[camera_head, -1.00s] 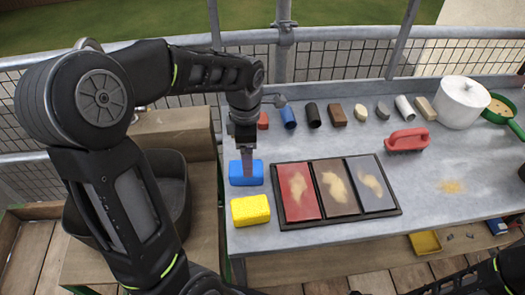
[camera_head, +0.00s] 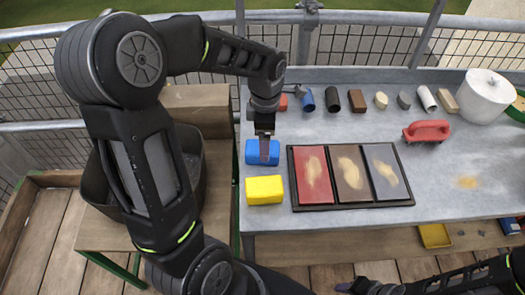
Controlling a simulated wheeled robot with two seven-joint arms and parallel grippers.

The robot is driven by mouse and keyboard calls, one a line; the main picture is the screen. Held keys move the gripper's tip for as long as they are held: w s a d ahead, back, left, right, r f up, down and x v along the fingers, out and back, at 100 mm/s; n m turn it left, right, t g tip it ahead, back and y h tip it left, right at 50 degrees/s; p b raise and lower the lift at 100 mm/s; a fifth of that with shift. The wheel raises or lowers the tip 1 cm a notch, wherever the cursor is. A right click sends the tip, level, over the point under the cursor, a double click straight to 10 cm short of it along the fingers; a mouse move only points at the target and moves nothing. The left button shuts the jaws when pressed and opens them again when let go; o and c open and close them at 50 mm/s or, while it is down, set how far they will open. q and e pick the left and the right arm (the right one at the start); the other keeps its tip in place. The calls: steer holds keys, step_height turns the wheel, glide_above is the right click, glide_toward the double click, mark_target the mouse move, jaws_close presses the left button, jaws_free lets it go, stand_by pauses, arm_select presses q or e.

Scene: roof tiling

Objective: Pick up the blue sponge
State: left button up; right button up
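The blue sponge (camera_head: 252,153) lies on the left end of the grey table, just behind the yellow sponge (camera_head: 264,190). My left gripper (camera_head: 265,158) points down from above at the blue sponge, its fingers overlapping the sponge's middle in the picture. The fingers line up one behind the other, so I cannot see the gap or whether they touch the sponge.
A black tray (camera_head: 345,207) with red, brown and grey-blue dusty panels lies right of the sponges. A dark bin (camera_head: 190,178) stands left of the table.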

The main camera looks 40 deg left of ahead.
arm_select(q)
step_height(320, 180, down, 5)
steer(key=shift+a+p, duration=0.1)
steer(key=shift+p, duration=0.4)
steer(key=shift+c, duration=0.5)
steer(key=c, duration=1.3)
steer(key=shift+r, duration=0.1)
step_height(320, 180, up, 10)
steer(key=shift+f+b, duration=0.1)
steer(key=shift+b, duration=0.35)
